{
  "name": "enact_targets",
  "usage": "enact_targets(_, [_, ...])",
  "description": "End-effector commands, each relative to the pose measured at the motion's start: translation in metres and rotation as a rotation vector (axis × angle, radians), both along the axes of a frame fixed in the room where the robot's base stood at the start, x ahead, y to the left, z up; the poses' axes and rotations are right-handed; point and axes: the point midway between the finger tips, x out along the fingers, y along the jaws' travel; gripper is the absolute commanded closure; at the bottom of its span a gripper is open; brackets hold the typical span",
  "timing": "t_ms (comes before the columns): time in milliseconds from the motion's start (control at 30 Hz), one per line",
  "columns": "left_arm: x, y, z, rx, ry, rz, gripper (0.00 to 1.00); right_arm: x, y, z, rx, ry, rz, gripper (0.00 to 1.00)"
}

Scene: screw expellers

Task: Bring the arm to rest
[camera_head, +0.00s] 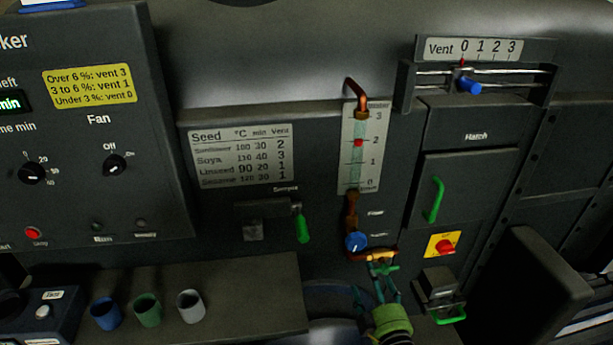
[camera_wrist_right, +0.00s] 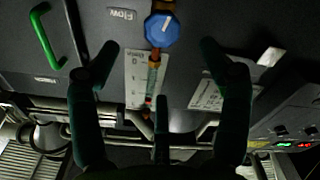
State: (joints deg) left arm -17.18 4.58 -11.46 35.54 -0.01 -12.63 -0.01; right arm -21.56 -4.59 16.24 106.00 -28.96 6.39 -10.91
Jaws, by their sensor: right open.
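My right gripper (camera_head: 379,279) is in front of the machine's dark panel, just below and right of the blue knob (camera_head: 357,241) under the gauge. In the right wrist view the right gripper (camera_wrist_right: 159,47) has its dark green fingers spread wide, with nothing between them touching. The blue knob (camera_wrist_right: 160,28) shows beyond the gap between the fingertips, apart from them as far as I can tell. My left gripper is not in view.
A green hatch handle (camera_head: 434,199), a red knob on a yellow plate (camera_head: 445,245) and a green-handled fitting (camera_head: 440,290) are near the right gripper. Blue (camera_head: 106,314), green (camera_head: 148,310) and grey (camera_head: 190,306) cups stand on a ledge (camera_head: 255,285) at left.

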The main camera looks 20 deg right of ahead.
Motion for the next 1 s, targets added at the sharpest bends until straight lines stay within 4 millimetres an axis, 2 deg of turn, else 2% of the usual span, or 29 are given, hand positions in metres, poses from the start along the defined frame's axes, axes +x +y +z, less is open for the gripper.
enact_targets(133, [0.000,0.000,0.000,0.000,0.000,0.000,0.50,0.000,0.001,-0.005,0.008,0.010,0.002,0.22])
enact_targets(233, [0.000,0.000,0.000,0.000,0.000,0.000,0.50,0.000,0.009,-0.032,0.054,0.060,0.013,0.22])
enact_targets(267, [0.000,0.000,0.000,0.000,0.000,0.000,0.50,-0.001,0.012,-0.045,0.076,0.087,0.017,0.22])
enact_targets(367, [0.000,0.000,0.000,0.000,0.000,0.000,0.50,-0.010,0.031,-0.105,0.172,0.210,0.035,0.22])
enact_targets(400, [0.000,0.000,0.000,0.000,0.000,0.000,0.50,-0.017,0.041,-0.133,0.217,0.271,0.040,0.22])
enact_targets(467, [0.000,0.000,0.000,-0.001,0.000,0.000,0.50,-0.032,0.055,-0.175,0.279,0.367,0.046,0.22])
enact_targets(500, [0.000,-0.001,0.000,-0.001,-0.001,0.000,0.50,-0.044,0.064,-0.201,0.318,0.430,0.048,0.22])
enact_targets(567, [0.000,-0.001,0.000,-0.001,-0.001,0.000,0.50,-0.066,0.078,-0.240,0.373,0.530,0.045,0.22])
enact_targets(600, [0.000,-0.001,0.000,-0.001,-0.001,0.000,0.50,-0.083,0.086,-0.264,0.405,0.598,0.041,0.22])
enact_targets(667, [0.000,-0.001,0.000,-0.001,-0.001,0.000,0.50,-0.113,0.097,-0.299,0.449,0.701,0.031,0.22])
enact_targets(700, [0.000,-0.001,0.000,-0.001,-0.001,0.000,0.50,-0.134,0.103,-0.320,0.476,0.771,0.020,0.22])
enact_targets(767, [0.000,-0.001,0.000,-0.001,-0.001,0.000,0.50,-0.170,0.110,-0.349,0.508,0.876,0.001,0.22])
enact_targets(800, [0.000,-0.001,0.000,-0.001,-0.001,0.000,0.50,-0.195,0.113,-0.366,0.528,0.945,-0.017,0.22])
enact_targets(900, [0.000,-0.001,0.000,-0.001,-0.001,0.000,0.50,-0.256,0.116,-0.399,0.559,1.104,-0.064,0.22])
enact_targets(1000, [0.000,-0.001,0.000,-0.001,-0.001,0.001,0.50,-0.308,0.113,-0.419,0.573,1.231,-0.113,0.22])
